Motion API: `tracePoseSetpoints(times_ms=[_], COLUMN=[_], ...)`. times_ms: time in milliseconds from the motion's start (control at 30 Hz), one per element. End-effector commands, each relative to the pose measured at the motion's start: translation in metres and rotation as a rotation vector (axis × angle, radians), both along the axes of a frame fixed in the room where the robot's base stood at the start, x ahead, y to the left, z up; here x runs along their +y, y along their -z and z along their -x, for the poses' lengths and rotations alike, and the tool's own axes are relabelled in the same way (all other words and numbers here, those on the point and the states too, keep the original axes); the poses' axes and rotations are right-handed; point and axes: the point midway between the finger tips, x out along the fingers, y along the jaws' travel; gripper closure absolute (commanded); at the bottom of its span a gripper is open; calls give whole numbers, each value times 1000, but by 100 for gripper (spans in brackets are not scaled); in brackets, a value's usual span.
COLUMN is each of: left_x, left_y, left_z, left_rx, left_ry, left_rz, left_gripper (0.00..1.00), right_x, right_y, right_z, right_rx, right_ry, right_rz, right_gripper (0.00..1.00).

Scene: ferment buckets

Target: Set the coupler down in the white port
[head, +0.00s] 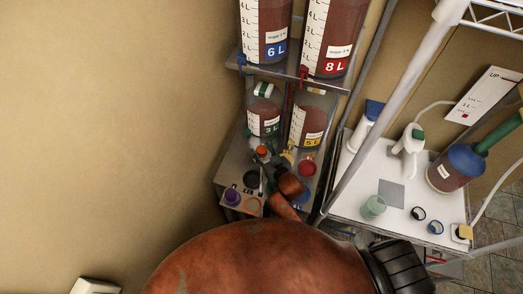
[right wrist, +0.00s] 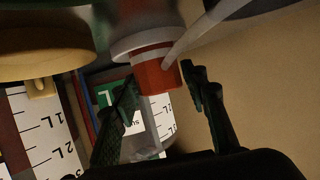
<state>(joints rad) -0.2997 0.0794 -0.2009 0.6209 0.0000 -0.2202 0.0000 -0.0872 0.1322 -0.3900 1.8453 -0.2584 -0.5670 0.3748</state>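My right gripper (head: 262,157) is above the lower ledge of the bucket rack. In the right wrist view, its two dark fingers (right wrist: 160,85) lie against both sides of an orange-red coupler (right wrist: 157,72) with a white collar and pale hose. The coupler's orange-red top (head: 262,150) shows small at the fingertips in the head view. I cannot clearly pick out the white port; the gripper and arm cover part of the ledge. My left gripper is out of view.
The 3 L bucket (head: 263,118) and 5 L bucket (head: 308,124) stand close behind. A white table (head: 350,196) is at right.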

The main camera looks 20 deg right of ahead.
Motion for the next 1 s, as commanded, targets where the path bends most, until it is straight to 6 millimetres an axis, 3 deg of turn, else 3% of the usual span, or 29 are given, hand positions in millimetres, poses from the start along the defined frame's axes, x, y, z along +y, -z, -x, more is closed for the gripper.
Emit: tracePoseSetpoints(times_ms=[133,467,1000], left_x=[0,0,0], left_y=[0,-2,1], left_z=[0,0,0], left_rx=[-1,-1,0], left_ry=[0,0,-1], left_rz=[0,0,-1], left_gripper=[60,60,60], right_x=[0,0,-17], right_y=[0,-5,-40], right_z=[0,0,90], right_rx=[0,-1,1], right_ry=[0,0,0], right_rz=[0,0,0], right_gripper=[49,49,49])
